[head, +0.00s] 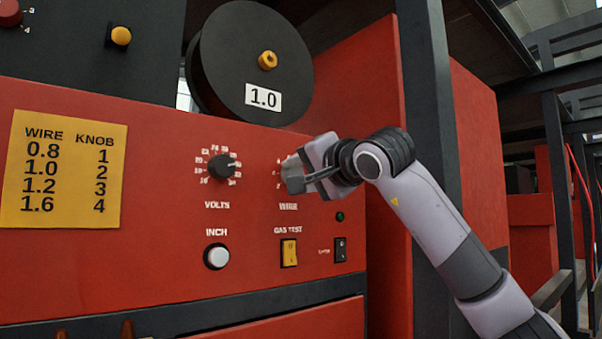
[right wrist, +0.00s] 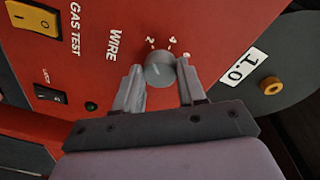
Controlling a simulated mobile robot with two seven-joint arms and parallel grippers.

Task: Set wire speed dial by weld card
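The wire speed dial (right wrist: 160,69) is a round grey knob on the red panel, with 2, 4 and a partly hidden number beside it. My right gripper (right wrist: 162,76) has one finger on each side of the dial, close against its edges. In the head view my right gripper (head: 300,177) covers the dial above the WIRE label. The dial's setting is too small to read. The yellow weld card (head: 64,171) pairs wire 0.8, 1.0, 1.2, 1.6 with knob 1, 2, 3, 4. The black wire spool (head: 225,70) bears a 1.0 label (head: 263,97). My left gripper is out of view.
The VOLTS knob (head: 222,166) is left of my right gripper. Below are the white INCH button (head: 217,256), the yellow GAS TEST switch (head: 289,253), a small black switch (head: 340,249) and a green light (head: 340,217). A dark post (head: 432,130) stands behind my right arm.

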